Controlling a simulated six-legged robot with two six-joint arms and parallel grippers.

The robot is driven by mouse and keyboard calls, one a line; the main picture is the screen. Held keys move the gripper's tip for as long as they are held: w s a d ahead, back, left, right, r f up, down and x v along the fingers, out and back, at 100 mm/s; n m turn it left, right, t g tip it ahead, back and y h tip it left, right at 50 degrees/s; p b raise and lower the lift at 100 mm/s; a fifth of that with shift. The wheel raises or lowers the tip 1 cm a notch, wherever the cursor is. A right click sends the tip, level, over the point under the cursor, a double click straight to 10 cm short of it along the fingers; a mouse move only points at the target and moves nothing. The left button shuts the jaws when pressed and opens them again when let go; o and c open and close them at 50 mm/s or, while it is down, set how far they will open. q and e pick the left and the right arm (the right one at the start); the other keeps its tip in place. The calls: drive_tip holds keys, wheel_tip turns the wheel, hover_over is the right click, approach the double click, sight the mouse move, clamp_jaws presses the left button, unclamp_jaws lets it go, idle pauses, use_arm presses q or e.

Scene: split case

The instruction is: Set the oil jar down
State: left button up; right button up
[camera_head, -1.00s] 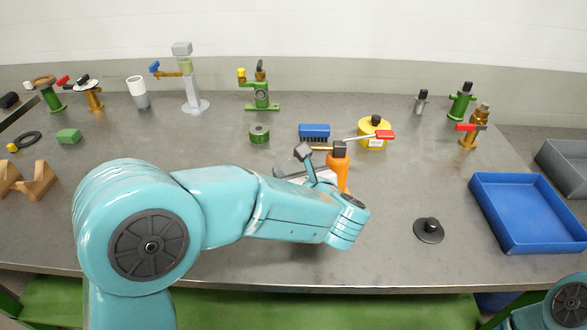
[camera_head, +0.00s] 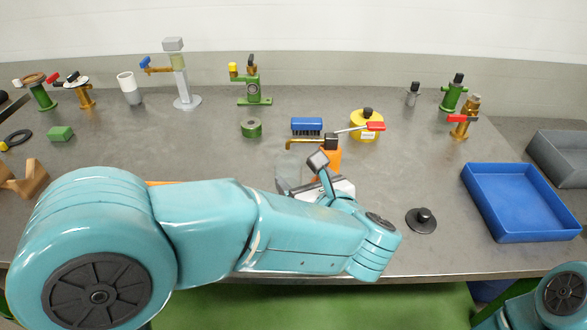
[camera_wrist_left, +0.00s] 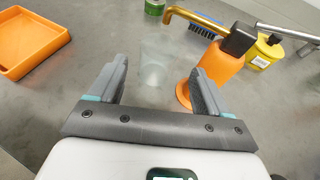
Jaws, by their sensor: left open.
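In the head view my left gripper (camera_head: 308,180) is on the near side of the jar, partly hidden. My right gripper is out of view.
A blue brush (camera_head: 306,125) and a yellow can (camera_head: 366,125) with a red-ended lever stand behind the jar. A black knobbed disc (camera_head: 421,220) and a blue tray (camera_head: 520,235) are to the right. An orange tray (camera_wrist_left: 30,45) is left in the wrist view.

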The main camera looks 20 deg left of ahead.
use_arm(q)
drive_tip(key=v, duration=0.3)
drive_tip(key=shift+s+d, duration=0.1)
idle(0.5)
